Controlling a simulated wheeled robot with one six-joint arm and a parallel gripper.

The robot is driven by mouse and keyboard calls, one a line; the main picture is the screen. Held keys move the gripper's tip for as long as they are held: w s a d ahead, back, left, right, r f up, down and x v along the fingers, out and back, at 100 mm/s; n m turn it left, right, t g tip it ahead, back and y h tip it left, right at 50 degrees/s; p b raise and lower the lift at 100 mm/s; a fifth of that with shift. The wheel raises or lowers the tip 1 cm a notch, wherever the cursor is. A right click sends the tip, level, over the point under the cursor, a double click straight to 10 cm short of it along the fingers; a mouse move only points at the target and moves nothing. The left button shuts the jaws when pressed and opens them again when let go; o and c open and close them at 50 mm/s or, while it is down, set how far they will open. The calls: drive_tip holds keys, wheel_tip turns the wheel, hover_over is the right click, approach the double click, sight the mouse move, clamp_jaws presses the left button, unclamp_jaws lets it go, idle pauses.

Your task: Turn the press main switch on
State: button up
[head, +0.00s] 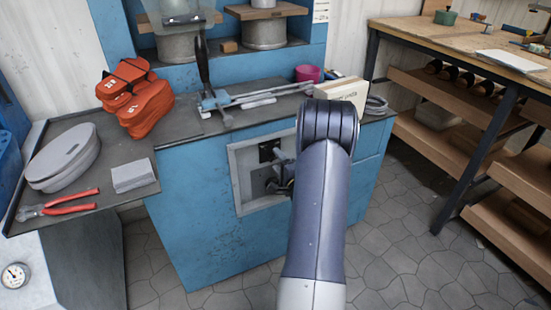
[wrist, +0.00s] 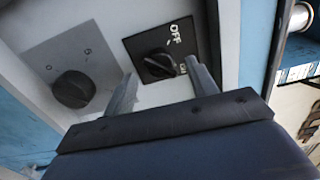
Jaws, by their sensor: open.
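The press main switch is a black rotary knob (wrist: 157,66) on a black plate marked OFF, with a second, partly hidden label lower right. In the head view, its black plate (head: 269,149) shows on the recessed panel of the blue press, partly covered by my arm. My gripper (head: 280,172) is in front of this panel. In the wrist view, my gripper (wrist: 159,70) is open, with one finger on each side of the knob. I cannot tell whether the fingers touch it. The knob's exact setting is unclear.
A second black knob (wrist: 73,90) sits on a grey plate left of the switch. The panel's raised frame (head: 236,183) surrounds this area. Above are a lever tool (head: 215,98) and a cream box (head: 338,92). A workbench (head: 465,50) stands right; the floor (head: 410,250) between is clear.

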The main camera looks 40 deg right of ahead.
sight(273, 154)
drive_tip(key=v, duration=0.8)
drive_tip(key=shift+w+d, duration=0.1)
drive_tip(key=shift+w, duration=0.05)
drive_tip(key=x, duration=1)
drive_tip(key=shift+w, duration=0.35)
drive_tip(key=shift+s, duration=0.2)
